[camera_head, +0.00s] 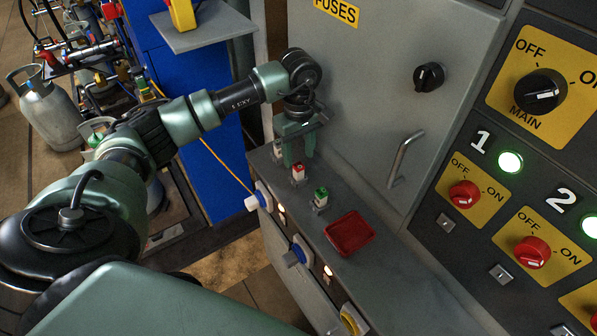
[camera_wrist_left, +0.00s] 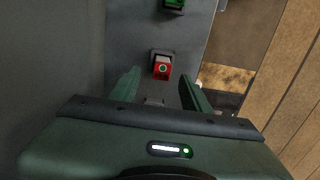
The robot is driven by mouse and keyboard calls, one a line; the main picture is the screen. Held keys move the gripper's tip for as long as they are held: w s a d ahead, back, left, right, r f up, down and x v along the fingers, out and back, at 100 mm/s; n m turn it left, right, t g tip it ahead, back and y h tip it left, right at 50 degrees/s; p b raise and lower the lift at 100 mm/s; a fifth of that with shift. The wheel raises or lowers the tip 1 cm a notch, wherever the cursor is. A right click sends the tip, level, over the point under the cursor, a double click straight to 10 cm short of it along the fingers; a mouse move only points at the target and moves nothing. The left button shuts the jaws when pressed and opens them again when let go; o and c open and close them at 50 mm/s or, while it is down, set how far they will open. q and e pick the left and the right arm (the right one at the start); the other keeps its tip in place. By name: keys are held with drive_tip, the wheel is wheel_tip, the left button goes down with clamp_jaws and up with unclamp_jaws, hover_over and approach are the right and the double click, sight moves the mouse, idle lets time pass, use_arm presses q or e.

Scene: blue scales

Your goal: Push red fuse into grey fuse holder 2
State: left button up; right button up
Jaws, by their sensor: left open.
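The red fuse (camera_head: 298,169) stands upright at a small grey holder on the narrow ledge; it also shows in the left wrist view (camera_wrist_left: 162,70). No holder number is legible. My left gripper (camera_head: 300,158) points down, open, just behind the red fuse. In the left wrist view the gripper (camera_wrist_left: 158,82) has its two green fingers apart, with the red fuse ahead of the gap and nothing visibly gripped. Another holder or fuse (camera_head: 278,148) is partly hidden by the gripper. My right gripper is out of view.
A green fuse (camera_head: 321,195) stands nearer on the ledge, beside an empty-looking red tray (camera_head: 350,233). The grey cabinet door with its handle (camera_head: 405,158) rises close behind. Coloured knobs, including a blue one (camera_head: 295,254), stick out from the ledge's front face.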

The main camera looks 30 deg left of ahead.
sight(298, 165)
use_arm(q)
drive_tip(key=f+p, duration=0.1)
drive_tip(key=f, duration=0.3)
drive_tip(key=shift+s+f+p, duration=0.2)
drive_tip(key=shift+f+p, duration=0.05)
drive_tip(key=shift+p, duration=0.1)
drive_tip(key=shift+f, duration=0.25)
drive_tip(key=shift+d, duration=0.1)
drive_tip(key=shift+c, duration=0.4)
clamp_jaws()
